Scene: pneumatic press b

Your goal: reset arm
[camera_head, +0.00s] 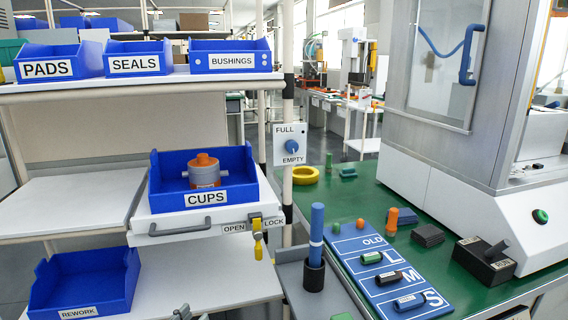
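Neither of my arms shows clearly. Small grey shapes (186,312) at the bottom edge, left of centre, look like the tips of my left gripper, cut off by the frame. Whether they are open or shut cannot be made out. They are in front of the lower shelf, to the right of the REWORK bin, and nothing is seen held. My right gripper is not recognisable in view.
A shelf rack holds the blue CUPS bin (246,172), the REWORK bin (85,284) and PADS, SEALS and BUSHINGS bins above. A green table (341,197) carries a blue S/M/L board (349,242), a black switch box (484,263) and a large press enclosure (440,190).

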